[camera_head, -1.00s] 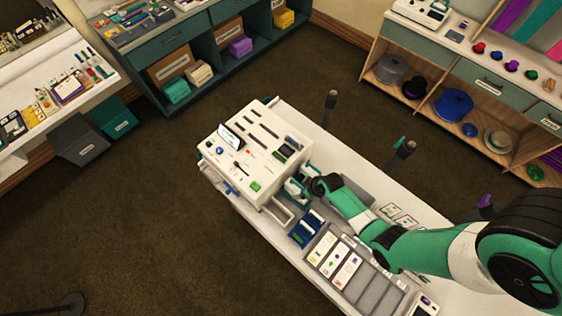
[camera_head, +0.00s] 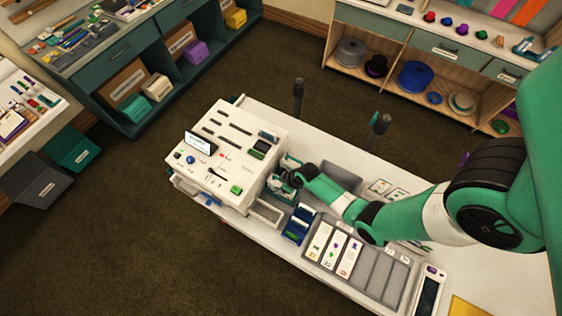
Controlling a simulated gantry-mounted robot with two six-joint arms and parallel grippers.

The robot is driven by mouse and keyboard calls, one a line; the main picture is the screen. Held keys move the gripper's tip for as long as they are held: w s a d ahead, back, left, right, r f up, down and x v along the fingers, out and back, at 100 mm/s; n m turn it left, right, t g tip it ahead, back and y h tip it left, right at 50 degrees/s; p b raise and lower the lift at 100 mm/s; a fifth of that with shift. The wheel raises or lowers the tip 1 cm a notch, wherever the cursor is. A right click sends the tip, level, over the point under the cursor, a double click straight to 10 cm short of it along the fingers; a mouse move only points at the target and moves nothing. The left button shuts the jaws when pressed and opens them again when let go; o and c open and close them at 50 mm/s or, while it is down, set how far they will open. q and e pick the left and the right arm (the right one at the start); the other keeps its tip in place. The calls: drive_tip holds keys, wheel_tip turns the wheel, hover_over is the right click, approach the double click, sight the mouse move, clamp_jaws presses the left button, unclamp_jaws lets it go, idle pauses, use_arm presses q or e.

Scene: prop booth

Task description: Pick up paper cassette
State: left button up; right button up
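A white box-shaped machine (camera_head: 226,150) with slots, a small screen and a green button on top stands on the long white table. A pale open tray (camera_head: 265,213) sticks out at its lower front right. A blue holder (camera_head: 298,226) stands on the table just right of that tray. I cannot tell for sure which of these is the paper cassette. My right gripper (camera_head: 283,178) is low at the machine's right side, above and behind the tray. It is small and partly hidden by its wrist, so its opening is unclear. My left gripper is out of view.
A grey sectioned tray (camera_head: 379,275) with several printed cards lies right of the blue holder. A phone-like device (camera_head: 430,288) lies beyond it. Two dark posts (camera_head: 298,98) rise at the table's far edge. Shelves line the walls; the floor in front is clear.

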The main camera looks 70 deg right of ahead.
clamp_jaws()
drive_tip(key=shift+r, duration=0.15)
